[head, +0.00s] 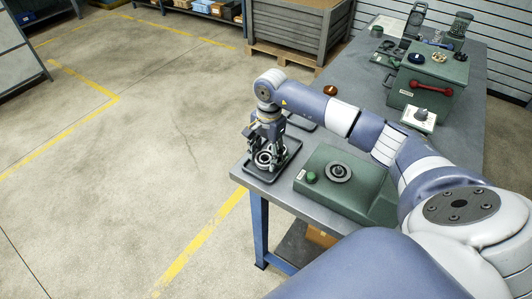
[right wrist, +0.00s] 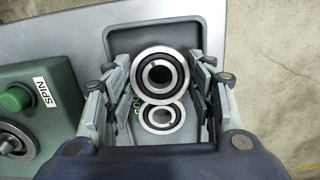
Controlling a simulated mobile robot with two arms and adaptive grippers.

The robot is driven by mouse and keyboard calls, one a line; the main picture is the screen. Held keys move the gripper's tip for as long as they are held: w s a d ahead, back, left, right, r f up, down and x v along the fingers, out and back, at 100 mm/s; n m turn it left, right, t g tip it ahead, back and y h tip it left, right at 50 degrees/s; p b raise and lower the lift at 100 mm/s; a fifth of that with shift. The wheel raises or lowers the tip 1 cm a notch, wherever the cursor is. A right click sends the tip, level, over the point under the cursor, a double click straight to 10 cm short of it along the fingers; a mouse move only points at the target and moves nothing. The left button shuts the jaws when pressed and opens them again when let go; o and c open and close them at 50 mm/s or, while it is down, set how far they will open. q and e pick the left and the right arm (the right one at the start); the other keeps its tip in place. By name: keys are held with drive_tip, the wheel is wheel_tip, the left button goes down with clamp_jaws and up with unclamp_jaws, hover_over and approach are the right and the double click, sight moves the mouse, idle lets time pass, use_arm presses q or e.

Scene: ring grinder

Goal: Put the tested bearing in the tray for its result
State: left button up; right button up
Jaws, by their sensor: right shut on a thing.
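My right gripper (head: 267,148) points down over a dark tray (head: 285,166) at the table's near left corner. In the right wrist view the gripper (right wrist: 160,75) is shut on a bearing (right wrist: 136,73), a steel ring with a dark band and open bore. A second bearing (right wrist: 161,118) lies in the tray (right wrist: 118,22), partly covered by the held one. The held bearing looks nearer the camera; whether it touches the tray or the other bearing I cannot tell. A tray label is mostly hidden. My left gripper is not in view.
The green spin tester (head: 345,200) stands right of the tray, its spindle (head: 338,172) bare, with a green button (head: 311,177). Another dark tray (head: 304,122) is partly behind my arm. A green box with a red handle (head: 432,88) stands farther back on the table.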

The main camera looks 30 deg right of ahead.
drive_tip(key=shift+s+a+f, duration=0.2)
drive_tip(key=shift+s+f, duration=0.2)
drive_tip(key=shift+f, duration=0.15)
drive_tip(key=o, duration=1.3)
drive_tip(key=shift+f, duration=0.1)
drive_tip(key=shift+w+d+f, duration=0.1)
drive_tip(key=shift+w, duration=0.05)
drive_tip(key=shift+w+d, duration=0.15)
drive_tip(key=shift+w, duration=0.05)
drive_tip(key=shift+r, duration=0.3)
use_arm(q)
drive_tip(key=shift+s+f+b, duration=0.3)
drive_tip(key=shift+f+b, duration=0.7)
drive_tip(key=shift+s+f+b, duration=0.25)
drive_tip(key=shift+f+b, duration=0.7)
use_arm(e)
drive_tip(key=shift+w+d+r, duration=0.1)
drive_tip(key=shift+d+r, duration=0.1)
drive_tip(key=shift+r, duration=2.75)
drive_tip(key=shift+w+d+r, duration=0.1)
drive_tip(key=shift+d+r, duration=0.1)
drive_tip(key=shift+r, duration=2.75)
